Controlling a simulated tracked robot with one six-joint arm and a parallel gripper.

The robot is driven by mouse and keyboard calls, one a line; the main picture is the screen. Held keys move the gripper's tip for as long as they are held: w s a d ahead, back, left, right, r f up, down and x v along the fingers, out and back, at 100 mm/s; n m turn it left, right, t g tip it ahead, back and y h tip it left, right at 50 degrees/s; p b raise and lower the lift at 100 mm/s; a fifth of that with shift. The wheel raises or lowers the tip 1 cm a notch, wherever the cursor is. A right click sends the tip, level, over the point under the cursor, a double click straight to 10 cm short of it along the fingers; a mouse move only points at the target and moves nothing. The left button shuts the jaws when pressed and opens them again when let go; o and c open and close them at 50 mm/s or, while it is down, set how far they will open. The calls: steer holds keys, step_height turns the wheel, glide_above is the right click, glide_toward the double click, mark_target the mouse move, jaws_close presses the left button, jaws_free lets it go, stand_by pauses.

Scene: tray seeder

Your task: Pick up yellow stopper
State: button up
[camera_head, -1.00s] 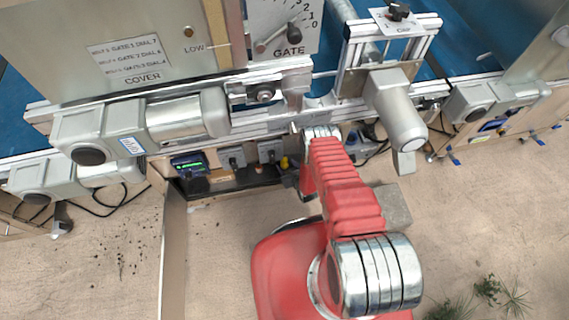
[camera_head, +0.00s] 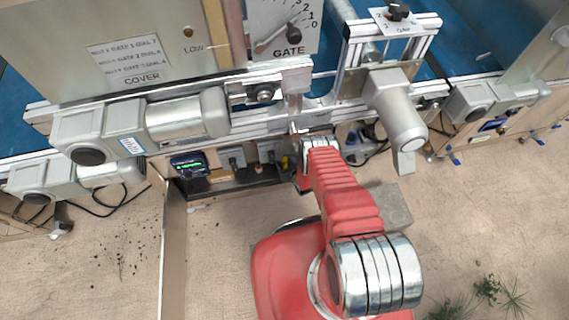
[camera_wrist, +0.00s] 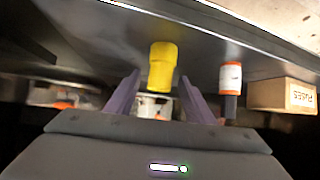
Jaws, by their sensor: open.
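The yellow stopper (camera_wrist: 161,68) shows in the wrist view, just above the middle, against a dark grey shelf surface. My gripper (camera_wrist: 157,85) is open, with its two purple fingers on either side below the stopper in the picture. Whether the fingertips reach around it or stay short of it, I cannot tell. In the head view a small part of the yellow stopper (camera_head: 285,162) shows at the right of the dark compartment, beside my red arm. My gripper's fingers are hidden in the head view.
An orange and white cylinder (camera_wrist: 230,78) and a cardboard box (camera_wrist: 282,95) marked FUSES stand to the right of the stopper. Blurred white and orange items lie behind. In the head view, the compartment (camera_head: 232,183) sits below the machine's metal rails and motors.

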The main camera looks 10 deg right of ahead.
steer(key=shift+w+a+f, duration=0.1)
steer(key=shift+w+f, duration=0.15)
steer(key=shift+w, duration=0.1)
stand_by(0.4)
steer(key=c, duration=1.1)
steer(key=shift+r, duration=0.1)
steer(key=shift+r, duration=1.75)
steer(key=s+d, duration=0.1)
steer(key=s, duration=0.5)
steer(key=s+d, duration=0.1)
steer(key=s, duration=0.4)
steer(key=s+d, duration=0.1)
steer(key=s, duration=0.5)
steer(key=shift+s+d+f, duration=0.1)
steer(key=shift+s+d, duration=0.2)
steer(key=shift+s, duration=0.05)
steer(key=shift+c, duration=0.2)
